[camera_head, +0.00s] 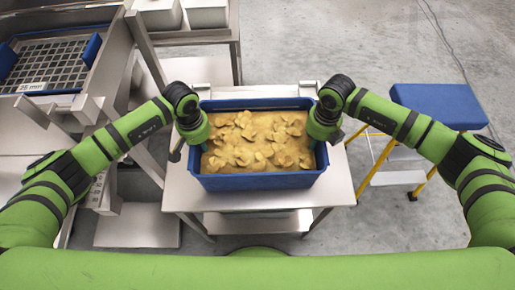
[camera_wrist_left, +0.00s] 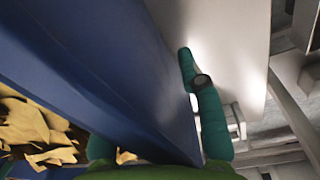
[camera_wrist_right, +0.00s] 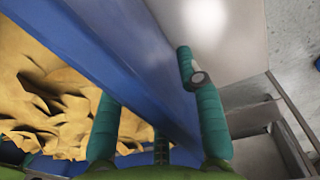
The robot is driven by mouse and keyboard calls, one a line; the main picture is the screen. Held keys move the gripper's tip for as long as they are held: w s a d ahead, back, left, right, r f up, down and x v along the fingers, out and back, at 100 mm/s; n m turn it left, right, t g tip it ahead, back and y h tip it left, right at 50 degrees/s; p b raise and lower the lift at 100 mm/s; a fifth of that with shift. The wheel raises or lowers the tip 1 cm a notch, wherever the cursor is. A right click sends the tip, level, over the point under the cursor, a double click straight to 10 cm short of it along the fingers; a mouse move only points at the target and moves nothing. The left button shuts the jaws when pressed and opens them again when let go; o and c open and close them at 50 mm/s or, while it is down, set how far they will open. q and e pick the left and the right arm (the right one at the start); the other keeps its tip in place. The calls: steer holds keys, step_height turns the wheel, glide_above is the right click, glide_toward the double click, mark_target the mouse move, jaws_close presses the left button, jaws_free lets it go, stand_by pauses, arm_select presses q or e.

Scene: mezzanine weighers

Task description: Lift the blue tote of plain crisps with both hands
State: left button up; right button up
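The blue tote (camera_head: 258,182) stands upright on a small steel table, filled with yellow crisps (camera_head: 258,140). My left gripper (camera_head: 199,146) is at its left side wall and my right gripper (camera_head: 321,146) at its right side wall. In the right wrist view the fingers stand wide apart astride the tote's wall (camera_wrist_right: 150,85), one inside and one outside. In the left wrist view the outer finger runs along the outside of the wall (camera_wrist_left: 110,75). The inner finger is mostly hidden, but its base shows well apart from the outer one. Contact with the wall is unclear.
The steel table (camera_head: 333,187) has a narrow bare margin around the tote. A blue-topped step stool (camera_head: 438,104) with yellow legs stands at the right. A steel bench with a grid tray (camera_head: 50,66) is at the left, and white bins (camera_head: 206,13) stand behind.

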arm_select(q)
jaws_close()
arm_select(e)
jaws_close()
arm_select(q)
steer(key=shift+w+r, duration=0.1)
steer(key=shift+r, duration=0.05)
arm_select(e)
steer(key=shift+w+r, duration=0.1)
steer(key=shift+r, duration=0.05)
